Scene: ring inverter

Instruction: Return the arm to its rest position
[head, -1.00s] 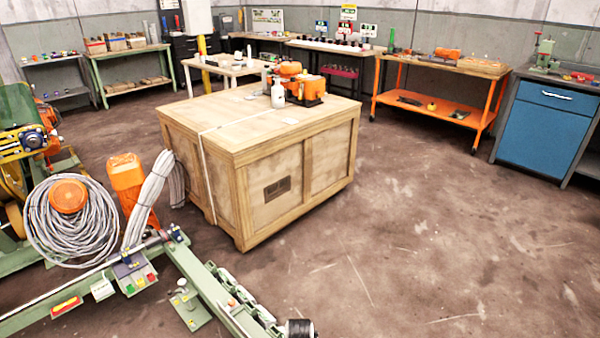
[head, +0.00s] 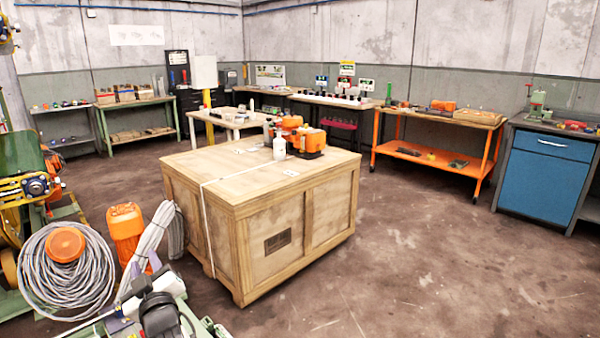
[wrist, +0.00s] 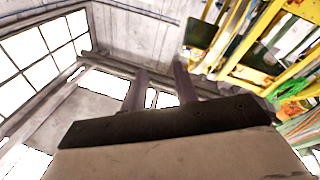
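My gripper (wrist: 160,69) shows in the wrist view, with its two grey fingers apart and a gap between them. Nothing is held between the fingers. It points toward a pale wall and the upper part of the room, away from any work surface. In the head view, a grey and black shape at the bottom left looks like part of my arm, but I cannot make out the fingers there.
A large wooden crate (head: 277,243) stands mid-floor, with a white bottle (head: 279,147) and orange tools (head: 308,139) on top. The floor (head: 430,270) at right is clear.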

